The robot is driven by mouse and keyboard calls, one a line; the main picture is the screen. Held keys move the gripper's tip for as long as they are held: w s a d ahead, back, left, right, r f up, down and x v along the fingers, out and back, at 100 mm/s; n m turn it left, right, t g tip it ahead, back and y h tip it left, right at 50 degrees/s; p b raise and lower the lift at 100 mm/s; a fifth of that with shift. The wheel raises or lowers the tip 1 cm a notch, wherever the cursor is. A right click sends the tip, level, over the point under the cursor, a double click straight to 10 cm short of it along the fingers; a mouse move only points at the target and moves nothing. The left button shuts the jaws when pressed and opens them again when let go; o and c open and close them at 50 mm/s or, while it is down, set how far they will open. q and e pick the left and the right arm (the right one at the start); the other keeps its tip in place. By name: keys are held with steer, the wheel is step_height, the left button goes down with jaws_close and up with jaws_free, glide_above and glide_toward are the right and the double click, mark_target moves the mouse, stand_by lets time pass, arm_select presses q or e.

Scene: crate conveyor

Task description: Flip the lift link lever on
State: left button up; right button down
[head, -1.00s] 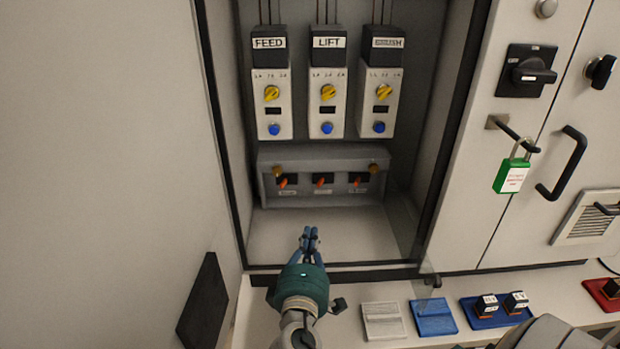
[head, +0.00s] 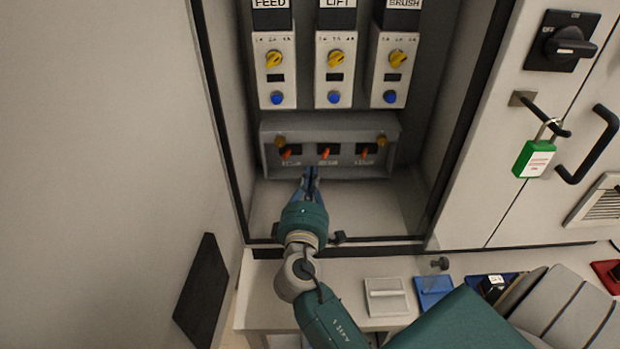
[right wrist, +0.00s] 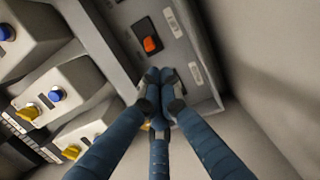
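The lift link lever (head: 324,153) is the middle of three small orange levers on a grey box low in the open cabinet. The LIFT module (head: 335,70) stands above it. My right gripper (head: 311,172) has its blue fingers together and empty, just below and slightly left of the middle lever, apart from it as far as I can tell. My left gripper is not in view.
The FEED (head: 274,70) and BRUSH (head: 393,70) modules flank the LIFT module. Brass knobs (head: 279,141) sit at the box's upper corners. The cabinet's side frame (head: 455,130) bounds the right. A green padlock (head: 534,158) hangs outside. The cabinet floor around the gripper is clear.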

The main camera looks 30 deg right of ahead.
mark_target(326, 153)
steer(key=x, duration=0.5)
steer(key=shift+w+d, duration=0.3)
steer(key=shift+w, duration=0.1)
arm_select(q)
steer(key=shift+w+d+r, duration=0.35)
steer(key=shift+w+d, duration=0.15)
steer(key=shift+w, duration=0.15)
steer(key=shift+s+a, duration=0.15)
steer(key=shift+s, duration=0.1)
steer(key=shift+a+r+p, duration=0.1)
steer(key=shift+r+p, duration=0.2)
steer(key=shift+p, duration=0.2)
arm_select(e)
steer(key=shift+s+d+n+t+y, duration=0.1)
steer(key=shift+s+n+t+y, duration=0.15)
steer(key=shift+n+t+y, duration=0.05)
